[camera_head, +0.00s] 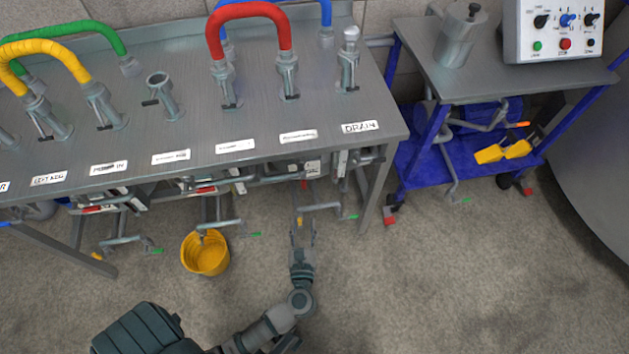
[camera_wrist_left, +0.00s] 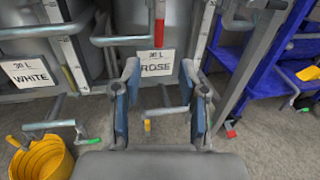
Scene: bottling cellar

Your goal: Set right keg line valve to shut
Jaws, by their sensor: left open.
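Several line ports with small dark lever handles stand on the grey bench (camera_head: 330,100). A label reading LEFT KEG (camera_head: 48,179) and one reading DRAIN (camera_head: 360,127) are legible. Other labels, such as the one in between (camera_head: 170,157), are too small to read, so I cannot tell which valve is the right keg line's. My left gripper (camera_head: 304,224) is open and empty, low in front of the bench. In the left wrist view its open fingers (camera_wrist_left: 159,78) frame a ROSE sign (camera_wrist_left: 155,66), with a yellow-tipped lever (camera_wrist_left: 147,126) beyond. My right gripper is out of view.
A yellow bucket (camera_head: 205,254) hangs below the bench front, left of my gripper. Green-tipped pipes (camera_head: 322,208) stick out under the bench. A blue cart (camera_head: 413,170) stands right, with a control box (camera_head: 566,45) on top. The floor in front is clear.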

